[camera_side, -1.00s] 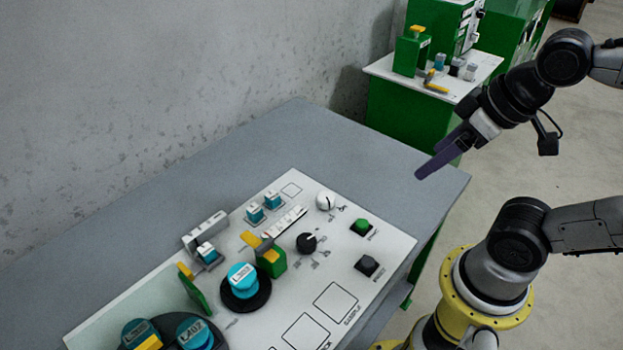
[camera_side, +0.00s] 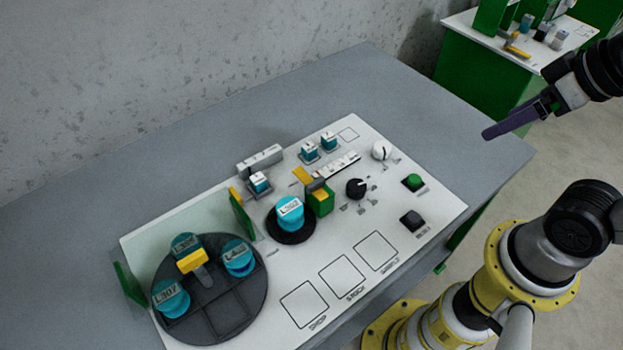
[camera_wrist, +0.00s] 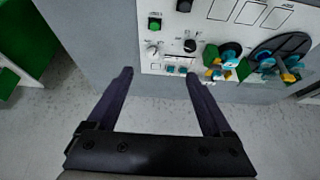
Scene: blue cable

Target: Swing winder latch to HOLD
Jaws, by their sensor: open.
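A white panel (camera_side: 300,262) lies on the grey table. On it, a yellow-tipped latch-like piece (camera_side: 302,175) sits by a green block (camera_side: 320,200). Beside them a blue spool labelled L-302 (camera_side: 290,212) stands on a black disc (camera_side: 291,237). Which yellow part is the winder latch, and its HOLD mark, I cannot tell. My gripper (camera_side: 487,134) is above the table's right end, apart from the panel. In the wrist view my gripper (camera_wrist: 158,77) is open and empty, its two dark fingers spread, with the panel beyond the fingertips.
A dark carousel (camera_side: 222,318) with several blue spools and a yellow handle (camera_side: 190,261) is at the front left. A black knob (camera_side: 356,188), white knob (camera_side: 381,150), green button (camera_side: 413,181) and black button (camera_side: 412,220) are on the right. The table's back (camera_side: 330,85) is clear.

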